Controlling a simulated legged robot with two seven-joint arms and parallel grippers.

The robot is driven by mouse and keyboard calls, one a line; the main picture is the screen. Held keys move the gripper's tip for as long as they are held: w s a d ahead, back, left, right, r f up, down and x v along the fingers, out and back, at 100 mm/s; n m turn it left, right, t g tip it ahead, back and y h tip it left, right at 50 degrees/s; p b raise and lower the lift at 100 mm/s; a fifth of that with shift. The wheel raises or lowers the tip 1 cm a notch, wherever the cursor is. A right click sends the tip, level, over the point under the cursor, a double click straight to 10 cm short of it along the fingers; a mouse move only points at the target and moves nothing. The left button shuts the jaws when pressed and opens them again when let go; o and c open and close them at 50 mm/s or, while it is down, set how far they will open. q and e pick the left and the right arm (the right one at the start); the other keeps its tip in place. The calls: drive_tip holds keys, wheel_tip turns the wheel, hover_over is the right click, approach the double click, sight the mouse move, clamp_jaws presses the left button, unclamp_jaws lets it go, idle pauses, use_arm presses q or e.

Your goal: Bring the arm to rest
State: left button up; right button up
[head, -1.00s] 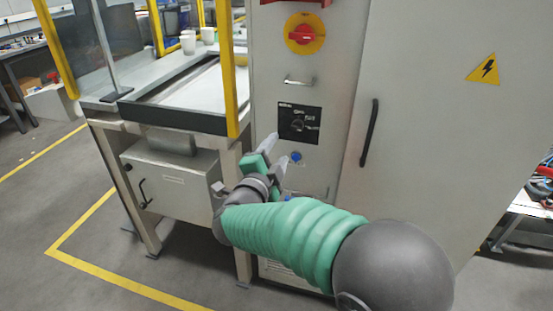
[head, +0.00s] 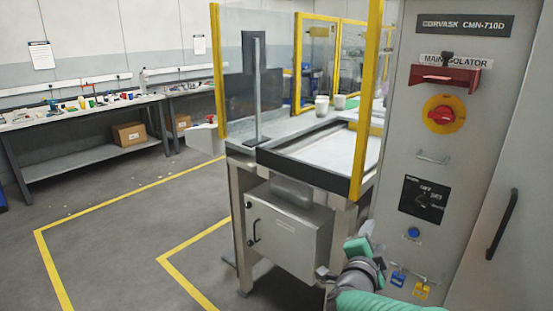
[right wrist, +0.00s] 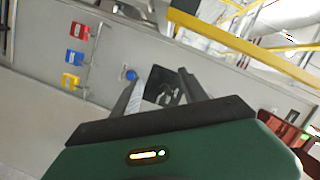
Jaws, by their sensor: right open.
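My right gripper (head: 366,238) is in the lower right of the head view, in front of the grey control cabinet (head: 440,100). In the right wrist view its two fingers (right wrist: 162,88) are apart with nothing between them. Beyond the fingers are the black switch panel (right wrist: 165,88) and the blue button (right wrist: 129,74). I cannot tell how far the fingertips are from the panel. My left gripper is not in view.
The cabinet carries a red and yellow rotary switch (head: 443,114), a red bracket (head: 446,78) and hanging padlocks (head: 398,279). A machine table (head: 305,195) with yellow posts stands left of it. The marked floor (head: 110,235) farther left is clear. A workbench (head: 85,118) stands behind.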

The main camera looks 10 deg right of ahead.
drive_tip(key=s+a+f+n+g+y, duration=0.2)
drive_tip(key=s+a+f+n+y, duration=0.3)
drive_tip(key=f, duration=0.3)
drive_tip(key=s+a+f+n+g+y, duration=0.2)
drive_tip(key=s+a+f+n+y, duration=0.15)
drive_tip(key=a+f+n, duration=0.35)
drive_tip(key=s+f+n+g+y, duration=0.1)
drive_tip(key=s+f+n+g, duration=0.2)
drive_tip(key=s+f, duration=0.3)
drive_tip(key=s+f+n+g, duration=0.3)
drive_tip(key=s+f, duration=0.1)
drive_tip(key=s, duration=0.5)
drive_tip(key=w+p+v, duration=0.2)
drive_tip(key=p+v, duration=0.7)
drive_tip(key=w+r+p+v, duration=0.1)
drive_tip(key=w+p+v, duration=0.1)
drive_tip(key=p+v, duration=0.7)
drive_tip(key=shift+d+r+n+g+p, duration=0.3)
drive_tip(key=shift+d+p, duration=0.15)
drive_tip(key=shift+d, duration=0.05)
